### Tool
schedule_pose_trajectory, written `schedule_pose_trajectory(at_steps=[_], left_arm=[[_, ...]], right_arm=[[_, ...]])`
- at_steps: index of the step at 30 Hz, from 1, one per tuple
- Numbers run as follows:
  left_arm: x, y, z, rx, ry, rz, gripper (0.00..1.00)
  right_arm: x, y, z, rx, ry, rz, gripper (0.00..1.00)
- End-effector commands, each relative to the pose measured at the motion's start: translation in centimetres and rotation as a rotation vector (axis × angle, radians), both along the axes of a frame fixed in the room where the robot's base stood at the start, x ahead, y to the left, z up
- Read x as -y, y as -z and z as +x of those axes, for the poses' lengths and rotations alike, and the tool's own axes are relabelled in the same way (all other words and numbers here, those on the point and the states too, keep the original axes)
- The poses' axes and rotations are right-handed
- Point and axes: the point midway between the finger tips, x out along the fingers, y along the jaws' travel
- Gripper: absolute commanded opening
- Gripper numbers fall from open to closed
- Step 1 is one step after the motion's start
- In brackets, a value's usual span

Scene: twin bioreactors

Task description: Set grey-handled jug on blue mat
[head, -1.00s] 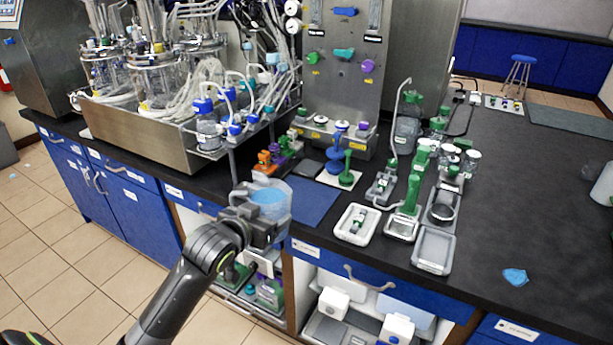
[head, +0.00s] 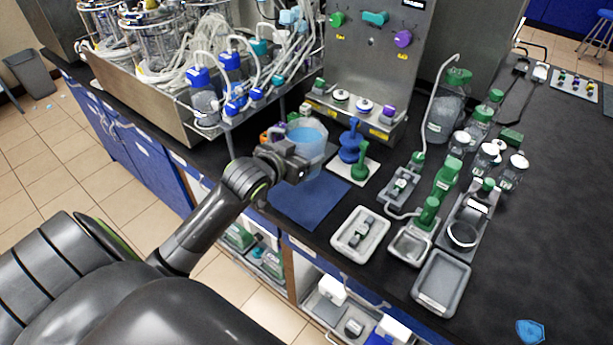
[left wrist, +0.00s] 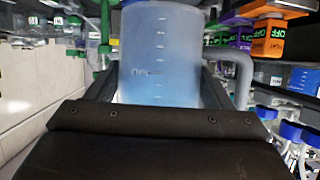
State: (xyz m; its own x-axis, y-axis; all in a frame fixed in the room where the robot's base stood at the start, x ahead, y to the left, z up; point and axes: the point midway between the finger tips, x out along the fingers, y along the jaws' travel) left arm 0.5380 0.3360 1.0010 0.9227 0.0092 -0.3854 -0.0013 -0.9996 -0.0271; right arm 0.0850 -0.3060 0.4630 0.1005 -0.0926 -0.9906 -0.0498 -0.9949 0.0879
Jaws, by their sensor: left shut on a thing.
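My left gripper (head: 290,164) is shut on a translucent jug (head: 309,145) with blue liquid inside. The jug is upright and appears held in the air above the far left part of the blue mat (head: 312,199). In the left wrist view the jug (left wrist: 160,55) stands between my fingers, with printed marks on its wall and a grey handle (left wrist: 240,75) on the right side. The mat lies flat on the black bench near its front edge, and its visible part is bare. The gap between jug and mat is hard to judge. My right gripper is not in view.
Right of the mat are a white tray (head: 361,232), a pad with blue and green stoppers (head: 354,153), and green-handled tools (head: 428,213). Orange blocks (left wrist: 265,38) stand behind the jug. The bioreactor tray (head: 140,95) is at the left.

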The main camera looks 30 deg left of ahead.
Motion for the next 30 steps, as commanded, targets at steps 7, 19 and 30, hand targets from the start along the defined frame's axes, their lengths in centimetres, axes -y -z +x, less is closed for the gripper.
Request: schedule_pose_trajectory(at_steps=[7,19,30], left_arm=[[0.0,3.5,0.0,0.004,0.0,0.001,0.26],[0.1,7.5,0.0,0.005,0.001,0.002,0.26],[0.1,7.9,0.0,0.006,0.001,0.002,0.26]], right_arm=[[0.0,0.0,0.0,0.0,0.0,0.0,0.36],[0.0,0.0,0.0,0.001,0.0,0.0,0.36],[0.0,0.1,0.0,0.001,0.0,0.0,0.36]])
